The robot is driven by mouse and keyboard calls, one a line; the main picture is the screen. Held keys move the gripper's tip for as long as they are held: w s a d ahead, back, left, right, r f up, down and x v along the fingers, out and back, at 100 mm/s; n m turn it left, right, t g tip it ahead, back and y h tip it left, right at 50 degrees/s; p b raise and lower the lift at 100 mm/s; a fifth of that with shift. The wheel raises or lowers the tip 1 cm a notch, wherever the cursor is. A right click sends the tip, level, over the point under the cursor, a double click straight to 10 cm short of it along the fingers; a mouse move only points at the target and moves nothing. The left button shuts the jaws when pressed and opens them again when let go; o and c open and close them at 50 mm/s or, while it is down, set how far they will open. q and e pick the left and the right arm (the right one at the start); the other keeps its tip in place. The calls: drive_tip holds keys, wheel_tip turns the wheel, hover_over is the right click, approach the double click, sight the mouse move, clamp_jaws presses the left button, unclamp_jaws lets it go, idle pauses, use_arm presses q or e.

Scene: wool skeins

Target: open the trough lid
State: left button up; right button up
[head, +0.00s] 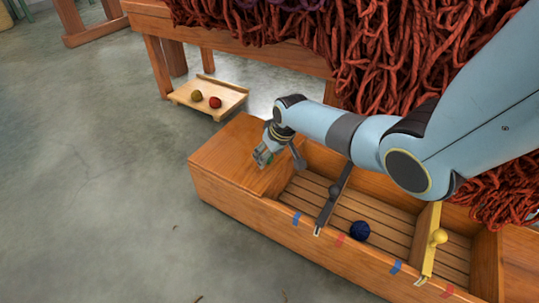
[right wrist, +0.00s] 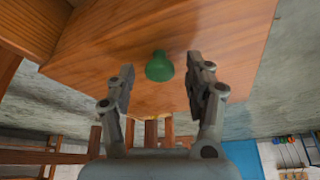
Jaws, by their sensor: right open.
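A green knob (right wrist: 158,66) stands on the lid in the right wrist view, where the lid (right wrist: 110,40) fills the upper part. My right gripper (head: 263,158) is over the lid near its right edge, and mostly hides the knob in the head view. In the right wrist view the right gripper (right wrist: 161,77) is open, with one finger on each side of the knob and visible gaps to it. My left gripper is not in view.
A bench (head: 240,37) piled with red wool (head: 400,50) stands behind.

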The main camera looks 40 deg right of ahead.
clamp_jaws()
idle(0.3)
drive_tip(key=shift+r, duration=0.1)
